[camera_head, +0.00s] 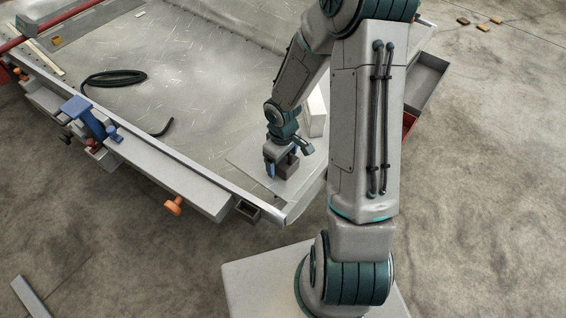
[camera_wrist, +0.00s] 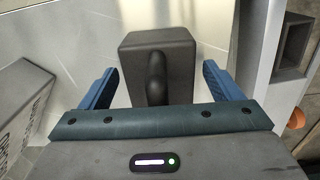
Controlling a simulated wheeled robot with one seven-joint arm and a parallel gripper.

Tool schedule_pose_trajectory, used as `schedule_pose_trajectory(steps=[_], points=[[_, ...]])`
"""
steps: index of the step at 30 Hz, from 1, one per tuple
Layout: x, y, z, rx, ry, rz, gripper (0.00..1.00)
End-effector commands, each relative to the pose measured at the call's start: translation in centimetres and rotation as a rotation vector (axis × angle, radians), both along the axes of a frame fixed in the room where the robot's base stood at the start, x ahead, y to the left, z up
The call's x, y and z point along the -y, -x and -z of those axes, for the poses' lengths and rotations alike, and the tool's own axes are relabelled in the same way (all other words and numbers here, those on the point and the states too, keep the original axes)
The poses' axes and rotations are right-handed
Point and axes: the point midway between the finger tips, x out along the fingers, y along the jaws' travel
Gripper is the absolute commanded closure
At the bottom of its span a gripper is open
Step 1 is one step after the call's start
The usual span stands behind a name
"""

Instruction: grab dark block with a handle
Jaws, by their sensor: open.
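The dark block with a handle (camera_wrist: 181,62) lies between the two blue fingers of my gripper (camera_wrist: 165,85) in the wrist view. Its raised, rounded handle faces the camera. A gap shows between the block and each finger, so my gripper is open around it and not touching it. In the head view the block (camera_head: 287,168) sits on a pale sheet near the corner of the metal hull panel. My gripper (camera_head: 277,166) is pointed down at it, and partly hides it.
A white box (camera_head: 314,115) stands close behind my gripper; a grey lettered box (camera_wrist: 22,105) is left in the wrist view. A black cable (camera_head: 113,78) lies on the panel (camera_head: 200,75). A blue clamp (camera_head: 88,117) and orange knob (camera_head: 173,205) line its front edge.

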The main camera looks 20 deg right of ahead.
Motion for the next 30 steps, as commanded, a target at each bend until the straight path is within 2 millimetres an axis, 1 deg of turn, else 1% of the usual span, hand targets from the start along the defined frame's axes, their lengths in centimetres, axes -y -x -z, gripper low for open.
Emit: schedule_pose_trajectory(steps=[2, 8, 9, 11, 12, 14, 15, 17, 18, 26, 30], points=[[0.0, 0.0, 0.3, 0.0, 0.0, 0.001, 0.15], [0.0, 0.0, 0.3, 0.001, 0.0, 0.001, 0.15], [0.0, 0.0, 0.3, 0.001, 0.0, 0.001, 0.26], [0.0, 0.0, 0.3, 0.001, 0.001, 0.001, 0.42], [0.0, 0.0, 0.3, 0.001, 0.001, 0.001, 0.53], [0.0, 0.0, 0.3, 0.001, 0.001, 0.001, 0.7], [0.0, 0.0, 0.3, 0.001, 0.001, 0.001, 0.81], [0.0, 0.0, 0.3, 0.001, 0.001, 0.001, 0.98], [0.0, 0.0, 0.3, 0.001, 0.001, 0.001, 1.0], [0.0, -0.1, 0.0, 0.004, 0.001, 0.001, 1.0], [0.0, -0.2, -0.8, 0.006, 0.001, 0.0, 1.0]])
